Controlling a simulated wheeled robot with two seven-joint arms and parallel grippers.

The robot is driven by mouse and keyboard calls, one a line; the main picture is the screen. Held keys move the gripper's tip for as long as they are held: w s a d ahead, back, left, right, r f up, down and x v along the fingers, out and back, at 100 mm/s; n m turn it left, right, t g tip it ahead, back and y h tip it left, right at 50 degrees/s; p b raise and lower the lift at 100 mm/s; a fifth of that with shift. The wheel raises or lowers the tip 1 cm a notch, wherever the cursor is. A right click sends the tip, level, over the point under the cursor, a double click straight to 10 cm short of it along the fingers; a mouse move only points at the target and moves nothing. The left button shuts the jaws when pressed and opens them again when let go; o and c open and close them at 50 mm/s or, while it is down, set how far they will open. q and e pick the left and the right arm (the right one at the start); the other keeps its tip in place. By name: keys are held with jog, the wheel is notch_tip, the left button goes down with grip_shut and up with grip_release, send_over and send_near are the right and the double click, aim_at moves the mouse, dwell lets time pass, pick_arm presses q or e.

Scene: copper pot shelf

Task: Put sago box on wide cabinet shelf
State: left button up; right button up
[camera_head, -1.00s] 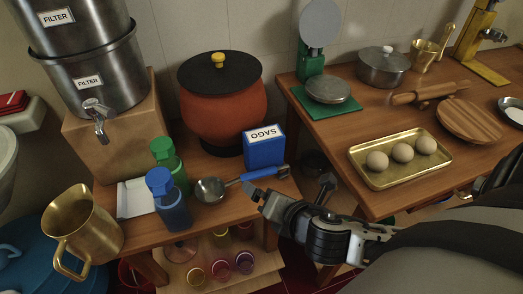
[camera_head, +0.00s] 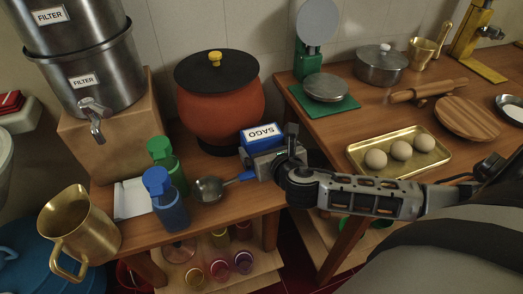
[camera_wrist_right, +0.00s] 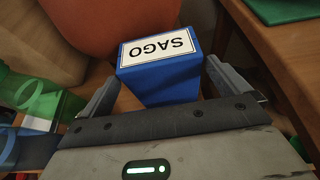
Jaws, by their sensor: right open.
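The sago box (camera_head: 262,133) is blue with a white label on top. It stands on the left wooden table (camera_head: 240,208), in front of the orange pot. My right gripper (camera_head: 262,152) is in front of the box and hides its lower part in the head view. In the right wrist view the box (camera_wrist_right: 158,66) stands upright between the two open fingers of the gripper (camera_wrist_right: 160,92). Whether a finger touches it I cannot tell. My left gripper is not in view. I cannot tell which surface is the wide cabinet shelf.
A metal ladle (camera_head: 210,189) with a blue handle lies left of the gripper. A blue bottle (camera_head: 168,205), a green bottle (camera_head: 163,158) and a brass jug (camera_head: 75,228) stand further left. The orange pot (camera_head: 215,105) is close behind. The right table holds an egg tray (camera_head: 437,158).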

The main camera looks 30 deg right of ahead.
jog(key=x, duration=0.5)
jog(key=shift+f, duration=0.15)
jog(key=c, duration=1.2)
